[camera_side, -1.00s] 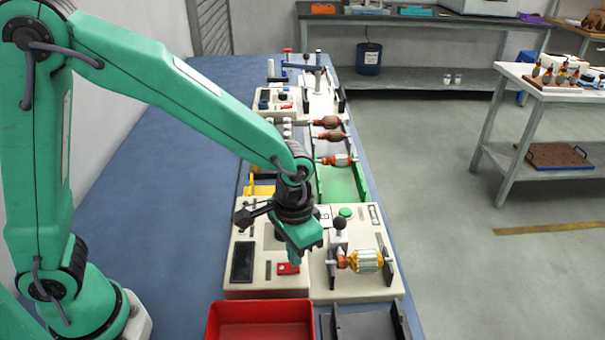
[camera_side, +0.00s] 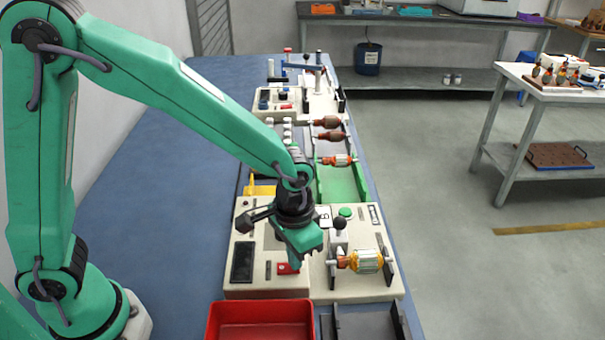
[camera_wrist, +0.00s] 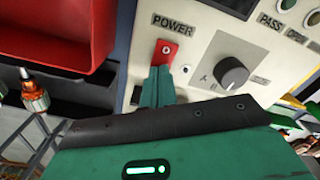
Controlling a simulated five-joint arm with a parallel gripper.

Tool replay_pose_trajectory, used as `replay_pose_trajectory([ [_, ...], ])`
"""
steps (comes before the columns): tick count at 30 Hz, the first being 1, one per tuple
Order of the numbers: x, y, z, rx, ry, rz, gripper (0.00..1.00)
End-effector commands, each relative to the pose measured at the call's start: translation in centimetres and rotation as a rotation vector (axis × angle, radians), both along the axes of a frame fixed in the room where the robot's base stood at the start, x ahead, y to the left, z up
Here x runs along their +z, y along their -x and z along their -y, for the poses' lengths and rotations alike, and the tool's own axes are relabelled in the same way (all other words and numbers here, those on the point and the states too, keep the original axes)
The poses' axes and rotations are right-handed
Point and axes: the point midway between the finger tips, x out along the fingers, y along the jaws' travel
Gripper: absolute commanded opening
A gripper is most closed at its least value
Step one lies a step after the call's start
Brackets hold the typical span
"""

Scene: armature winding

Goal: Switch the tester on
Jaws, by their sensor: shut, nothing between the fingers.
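The tester (camera_side: 262,291) is a cream box on the bench with a dark display (camera_side: 242,262) on its left part. Its red POWER switch (camera_side: 287,268) shows beside my gripper in the side view. In the wrist view the red switch (camera_wrist: 166,52) sits below the word POWER, with a dark knob (camera_wrist: 232,73) to its right. My gripper (camera_wrist: 160,72) is shut and empty, with its green fingertips at the lower edge of the switch. I cannot tell whether they touch it. In the side view my gripper (camera_side: 301,257) points down over the tester. The switch's lower part is hidden.
A red tray (camera_side: 260,322) stands in front of the tester. An armature (camera_side: 362,261) rests in the fixture at the right. A green tray (camera_side: 341,183) with another armature lies behind. The blue bench at left is clear.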

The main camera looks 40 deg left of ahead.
Motion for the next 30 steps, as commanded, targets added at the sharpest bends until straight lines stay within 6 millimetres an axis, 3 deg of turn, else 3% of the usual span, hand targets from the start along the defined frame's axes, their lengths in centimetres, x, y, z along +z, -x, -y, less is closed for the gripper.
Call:
replay_pose_trajectory([
  [11, -0.1, 0.1, 0.0, 0.0, -0.001, -0.002, 0.0],
  [30, 3.4, 0.0, 0.0, 0.0, 0.0, 0.001, 0.0],
])
